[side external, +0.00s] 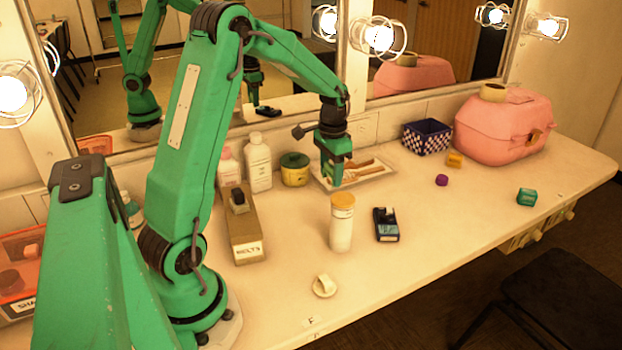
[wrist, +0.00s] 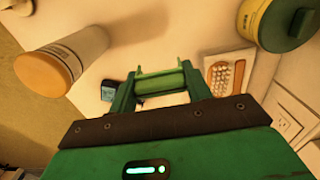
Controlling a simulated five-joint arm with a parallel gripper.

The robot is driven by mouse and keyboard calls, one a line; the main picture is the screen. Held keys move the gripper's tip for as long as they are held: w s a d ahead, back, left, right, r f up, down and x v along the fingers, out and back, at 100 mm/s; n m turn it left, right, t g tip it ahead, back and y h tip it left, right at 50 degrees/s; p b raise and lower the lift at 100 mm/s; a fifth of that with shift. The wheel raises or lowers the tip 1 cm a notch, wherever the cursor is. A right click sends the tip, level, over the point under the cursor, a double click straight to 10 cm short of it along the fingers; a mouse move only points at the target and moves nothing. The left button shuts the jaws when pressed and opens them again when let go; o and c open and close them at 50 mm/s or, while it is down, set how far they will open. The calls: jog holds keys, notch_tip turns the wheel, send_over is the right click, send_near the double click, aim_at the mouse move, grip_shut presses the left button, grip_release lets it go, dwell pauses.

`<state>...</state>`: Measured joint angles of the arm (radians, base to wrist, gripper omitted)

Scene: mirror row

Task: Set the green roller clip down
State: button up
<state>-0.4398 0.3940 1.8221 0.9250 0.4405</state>
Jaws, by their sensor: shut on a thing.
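The green roller clip (wrist: 160,82) lies crosswise between the fingers of my gripper (wrist: 160,90) in the wrist view. My gripper is shut on it. In the side view my gripper (side external: 335,175) points down above the table, near the white tray and behind the white canister with a yellow lid. There the clip is hard to tell from my green fingers. The gap between the clip and the table cannot be judged exactly.
The white canister (side external: 342,225) and a dark device (side external: 386,225) stand in front. The tray (side external: 378,173) and a yellow-green jar (side external: 295,170) are close by. A checkered box (side external: 427,137) and pink case (side external: 500,130) stand right. The front right table is mostly clear. Mirrors line the back.

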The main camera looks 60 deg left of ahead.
aim_at(329, 213)
jog(key=shift+f, duration=5.05)
jog(key=shift+f, duration=0.1)
jog(key=o, duration=0.9)
jog(key=shift+o, duration=0.2)
notch_tip(329, 213, up, 12)
jog(key=shift+r, duration=0.1)
jog(key=shift+r, duration=0.1)
